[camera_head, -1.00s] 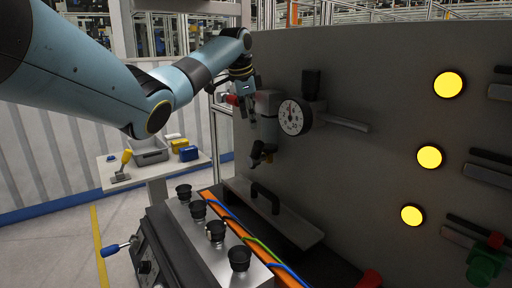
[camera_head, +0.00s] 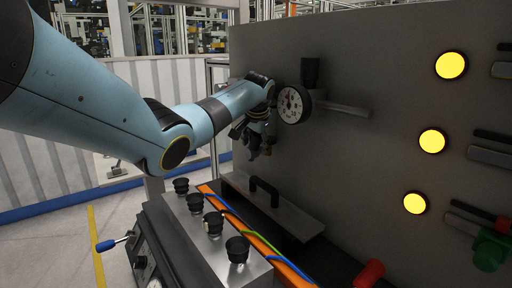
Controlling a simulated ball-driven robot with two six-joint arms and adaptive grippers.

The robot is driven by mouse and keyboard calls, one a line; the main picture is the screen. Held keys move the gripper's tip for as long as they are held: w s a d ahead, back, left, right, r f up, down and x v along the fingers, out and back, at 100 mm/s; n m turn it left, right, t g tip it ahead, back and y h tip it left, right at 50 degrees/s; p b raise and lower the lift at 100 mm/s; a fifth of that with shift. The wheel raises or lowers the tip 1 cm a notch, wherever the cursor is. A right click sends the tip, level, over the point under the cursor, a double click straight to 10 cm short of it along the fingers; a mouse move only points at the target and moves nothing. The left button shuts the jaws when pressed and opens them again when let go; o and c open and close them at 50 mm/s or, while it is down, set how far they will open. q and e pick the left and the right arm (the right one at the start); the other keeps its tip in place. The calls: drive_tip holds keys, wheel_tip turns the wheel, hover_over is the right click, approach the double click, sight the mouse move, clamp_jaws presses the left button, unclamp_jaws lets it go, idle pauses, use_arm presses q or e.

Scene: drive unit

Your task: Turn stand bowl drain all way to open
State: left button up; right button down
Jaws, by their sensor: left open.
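My left gripper (camera_head: 252,140) is in front of the grey panel, just left of the round pressure gauge (camera_head: 292,105). It is open and points downward, at the place of the stand's bowl unit. The gripper and wrist now cover most of that bowl, so its drain cannot be made out clearly, nor whether the fingers touch it. The drain's turn position cannot be read. My right gripper is not in view.
A tray with a black handle (camera_head: 264,190) juts from the panel below the gripper. A console with several black knobs (camera_head: 237,250) stands in front. A metal bar (camera_head: 347,109) sticks out right of the gauge. Yellow lamps (camera_head: 432,140) are at right.

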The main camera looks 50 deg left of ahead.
use_arm(q)
drive_tip(key=shift+x, duration=0.95)
clamp_jaws()
